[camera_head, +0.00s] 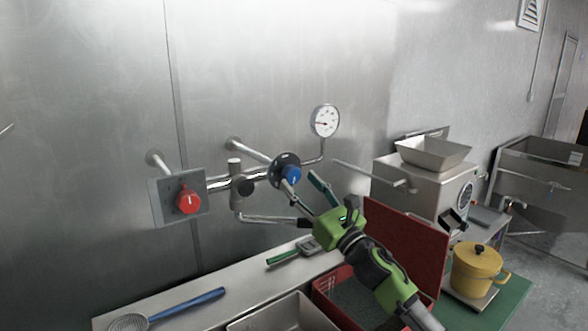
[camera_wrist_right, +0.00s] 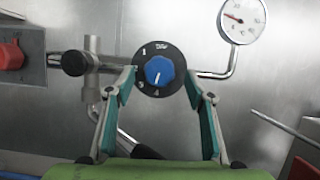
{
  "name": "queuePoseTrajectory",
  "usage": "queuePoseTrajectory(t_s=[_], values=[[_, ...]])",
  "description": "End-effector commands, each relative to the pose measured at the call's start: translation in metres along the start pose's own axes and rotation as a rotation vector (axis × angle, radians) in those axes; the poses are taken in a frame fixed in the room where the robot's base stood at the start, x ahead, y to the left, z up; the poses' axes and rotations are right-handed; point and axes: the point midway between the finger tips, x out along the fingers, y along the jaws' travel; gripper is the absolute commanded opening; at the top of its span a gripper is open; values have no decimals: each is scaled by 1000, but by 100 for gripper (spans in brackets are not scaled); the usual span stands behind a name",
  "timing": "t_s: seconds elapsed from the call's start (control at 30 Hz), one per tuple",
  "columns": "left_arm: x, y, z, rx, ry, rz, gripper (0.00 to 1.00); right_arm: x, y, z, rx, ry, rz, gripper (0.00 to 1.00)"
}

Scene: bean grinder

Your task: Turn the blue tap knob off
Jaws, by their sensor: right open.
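The blue tap knob (camera_head: 292,174) sits on a round black dial on the pipework against the metal wall. In the right wrist view the blue knob (camera_wrist_right: 159,71) is near the top middle, with its white pointer line running almost upright. My right gripper (camera_head: 304,187) is open in front of the knob. In the wrist view its teal fingers (camera_wrist_right: 160,80) stand on either side of the dial, with nothing held between them. I cannot tell how far the fingertips are from the knob. My left gripper is not in view.
A red knob (camera_head: 188,199) on a square plate is to the left. A pressure gauge (camera_head: 325,121) stands above right of the dial. Below are a counter with a blue-handled strainer (camera_head: 190,304), a red crate (camera_head: 333,283) and a yellow pot (camera_head: 477,268).

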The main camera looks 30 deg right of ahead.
Motion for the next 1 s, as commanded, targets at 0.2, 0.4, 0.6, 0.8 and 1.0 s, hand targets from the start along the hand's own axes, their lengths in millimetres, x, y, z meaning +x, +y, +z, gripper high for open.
queuePoseTrajectory(t_s=[0.2, 0.4, 0.6, 0.8, 1.0], values=[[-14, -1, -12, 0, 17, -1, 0, 29, 0, 2, 3, 0, 0, 49], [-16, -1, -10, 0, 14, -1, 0, 37, 0, 0, 0, 0, 1, 49], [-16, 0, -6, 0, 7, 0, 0, 37, 1, 0, 0, 0, 1, 49], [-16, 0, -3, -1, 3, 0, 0, 37, 1, 0, 0, 0, 1, 10], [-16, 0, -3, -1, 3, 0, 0, 37, 1, 0, 4, 0, -1, 10]])
